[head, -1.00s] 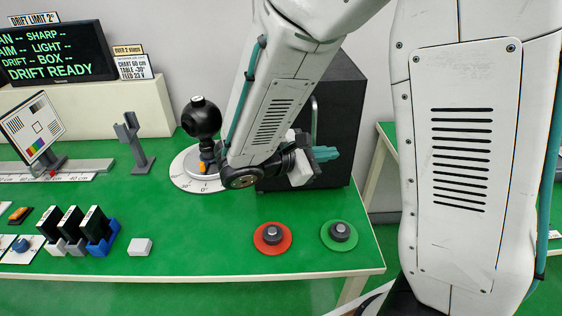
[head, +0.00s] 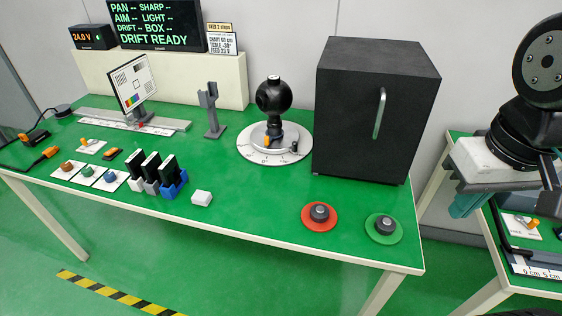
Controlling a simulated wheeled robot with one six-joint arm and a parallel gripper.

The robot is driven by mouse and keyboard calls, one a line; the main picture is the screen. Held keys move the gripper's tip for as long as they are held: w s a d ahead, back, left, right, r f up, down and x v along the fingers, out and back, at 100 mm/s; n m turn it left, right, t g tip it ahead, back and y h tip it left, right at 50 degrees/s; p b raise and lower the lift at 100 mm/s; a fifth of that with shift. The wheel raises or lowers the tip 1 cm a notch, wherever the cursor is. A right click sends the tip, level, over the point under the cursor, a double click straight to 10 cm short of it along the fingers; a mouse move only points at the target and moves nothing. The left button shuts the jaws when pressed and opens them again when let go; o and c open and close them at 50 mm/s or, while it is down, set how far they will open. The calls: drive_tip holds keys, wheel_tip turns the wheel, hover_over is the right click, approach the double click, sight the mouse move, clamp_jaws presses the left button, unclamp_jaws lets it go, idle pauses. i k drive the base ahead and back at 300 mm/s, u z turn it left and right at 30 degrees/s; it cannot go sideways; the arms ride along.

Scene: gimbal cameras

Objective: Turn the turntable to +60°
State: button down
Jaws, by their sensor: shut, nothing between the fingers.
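The turntable (head: 246,150) is a pale round disc with degree marks on its rim, on the green table left of the black box. A black ball-shaped gimbal camera (head: 274,93) stands upright on it. A small orange pointer (head: 267,141) shows at its front and a small dark peg (head: 295,147) at its right; the exact angle is too small to read. My gripper (head: 462,205) is at the right edge, well right of the turntable and apart from it. Its teal fingers point down, shut and empty, partly hidden by its pale body.
The black box (head: 365,110) with a handle stands between turntable and gripper. A second table (head: 520,260) is right.

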sight(289, 142)
drive_tip(key=k, duration=1.05)
drive_tip(key=u, duration=0.65)
drive_tip(key=i, duration=0.55)
drive_tip(key=u, duration=0.75)
drive_tip(key=i, duration=0.7)
drive_tip(key=z, duration=0.8)
drive_tip(key=i, duration=0.65)
drive_tip(key=z, duration=0.75)
